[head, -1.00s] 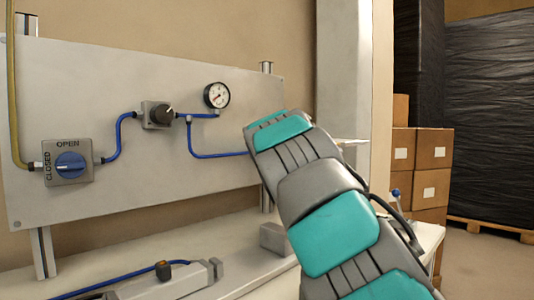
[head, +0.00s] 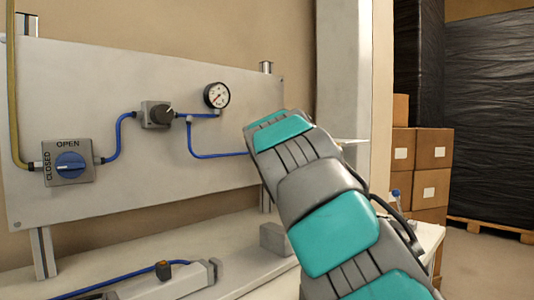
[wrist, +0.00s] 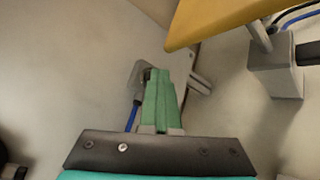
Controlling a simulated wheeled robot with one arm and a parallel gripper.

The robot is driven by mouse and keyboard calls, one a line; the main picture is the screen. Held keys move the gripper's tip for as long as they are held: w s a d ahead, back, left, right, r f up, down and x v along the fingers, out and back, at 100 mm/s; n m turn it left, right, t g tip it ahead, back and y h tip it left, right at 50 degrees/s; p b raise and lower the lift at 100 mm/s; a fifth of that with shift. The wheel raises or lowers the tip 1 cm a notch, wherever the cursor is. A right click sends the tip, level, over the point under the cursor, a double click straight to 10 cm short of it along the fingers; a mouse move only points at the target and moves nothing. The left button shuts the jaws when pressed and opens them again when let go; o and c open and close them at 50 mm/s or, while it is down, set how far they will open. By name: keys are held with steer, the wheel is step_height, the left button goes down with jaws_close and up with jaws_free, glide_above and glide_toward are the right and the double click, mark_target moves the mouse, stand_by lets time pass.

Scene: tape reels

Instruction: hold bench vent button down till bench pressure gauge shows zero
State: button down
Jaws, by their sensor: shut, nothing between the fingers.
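The bench pressure gauge (head: 217,95) is a round white dial with a black rim, high on the grey panel. Its dark red needle appears to point to the lower left, but the scale is too small to read. My gripper (wrist: 162,78) shows in the wrist view as two green fingers pressed together, with nothing between them. Its tips are at a grey fitting (wrist: 139,74) with a blue hose. I cannot make out the vent button; the fingers cover part of that fitting, and my arm hides that end of the panel in the head view.
On the panel (head: 90,110) are a blue rotary valve (head: 70,165) marked OPEN and CLOSED and a black-knobbed regulator (head: 157,114), joined by blue hose. A grey cylinder (head: 168,287) lies on the bench. A yellow part (wrist: 215,22) overhangs near the fingers. Cartons (head: 432,148) stand behind right.

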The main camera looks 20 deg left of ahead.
stand_by(0.4)
steer(key=shift+s+d+b, duration=0.35)
steer(key=shift+d+b, duration=0.35)
steer(key=shift+b, duration=0.4)
steer(key=d+b, duration=0.1)
steer(key=s+d+b, duration=0.1)
steer(key=d+b, duration=0.1)
steer(key=s+d+b, duration=0.1)
steer(key=shift+d+b, duration=0.35)
steer(key=shift+d, duration=0.05)
steer(key=shift+w, duration=0.1)
